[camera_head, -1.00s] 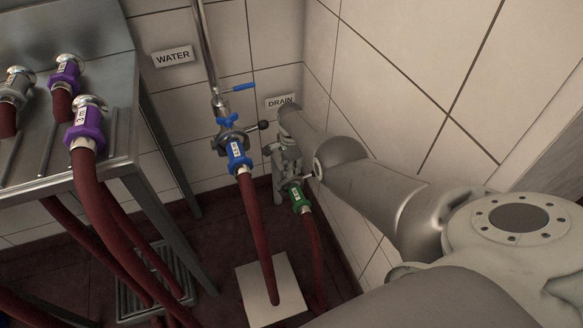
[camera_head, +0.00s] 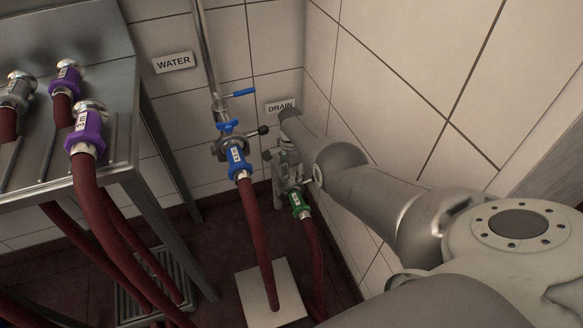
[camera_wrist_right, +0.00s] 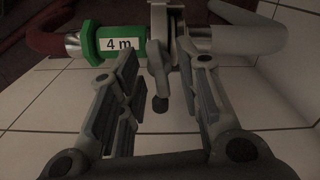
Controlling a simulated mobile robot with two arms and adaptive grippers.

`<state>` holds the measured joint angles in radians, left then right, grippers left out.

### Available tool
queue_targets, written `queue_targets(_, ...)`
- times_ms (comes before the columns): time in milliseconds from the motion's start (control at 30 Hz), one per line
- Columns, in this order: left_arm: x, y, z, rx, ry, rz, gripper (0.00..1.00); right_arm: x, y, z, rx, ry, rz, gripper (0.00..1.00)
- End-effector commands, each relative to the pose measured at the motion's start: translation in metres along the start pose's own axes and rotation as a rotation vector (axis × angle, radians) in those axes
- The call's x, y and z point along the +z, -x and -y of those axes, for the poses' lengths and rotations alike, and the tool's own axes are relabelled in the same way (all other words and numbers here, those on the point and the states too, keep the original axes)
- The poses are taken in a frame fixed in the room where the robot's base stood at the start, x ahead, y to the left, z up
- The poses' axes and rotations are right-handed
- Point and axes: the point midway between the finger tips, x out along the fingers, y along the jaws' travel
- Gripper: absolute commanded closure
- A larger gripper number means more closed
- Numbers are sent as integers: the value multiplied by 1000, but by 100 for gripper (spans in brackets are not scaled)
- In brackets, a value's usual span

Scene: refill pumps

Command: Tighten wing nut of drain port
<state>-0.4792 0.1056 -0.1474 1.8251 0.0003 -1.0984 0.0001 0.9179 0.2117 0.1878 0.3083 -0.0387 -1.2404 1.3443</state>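The drain port's hose end has a green collar (camera_head: 299,203) and sits low by the corner, under the DRAIN sign (camera_head: 280,106). In the right wrist view the green collar (camera_wrist_right: 112,45) carries a "4 m" label. A metal clamp joins it to a pale pipe (camera_wrist_right: 236,40). The wing nut (camera_wrist_right: 158,72) hangs from the clamp, with a dark bolt end (camera_wrist_right: 160,104) below it. My right gripper (camera_wrist_right: 166,76) is open, with its fingers on either side of the wing nut and visible gaps. In the head view my right gripper (camera_head: 288,165) is at the port. My left gripper is out of view.
The water hose with a blue collar (camera_head: 238,160) hangs left of my right gripper, with a blue valve handle (camera_head: 238,93) above. A steel table (camera_head: 118,95) with several hose ends stands left. The tiled wall (camera_head: 400,80) is close on the right.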

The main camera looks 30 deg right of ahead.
Motion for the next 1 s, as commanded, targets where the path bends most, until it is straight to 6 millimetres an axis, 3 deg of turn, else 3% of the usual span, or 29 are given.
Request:
queue_targets(433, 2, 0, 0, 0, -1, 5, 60, 0, 24, -1, -1, 0, 0, 68)
queue_targets(800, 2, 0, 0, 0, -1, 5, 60, 0, 64, 0, -1, 0, 0, 68)
queue_targets(1000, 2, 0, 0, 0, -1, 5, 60, 0, 73, 0, -1, 0, 0, 68)
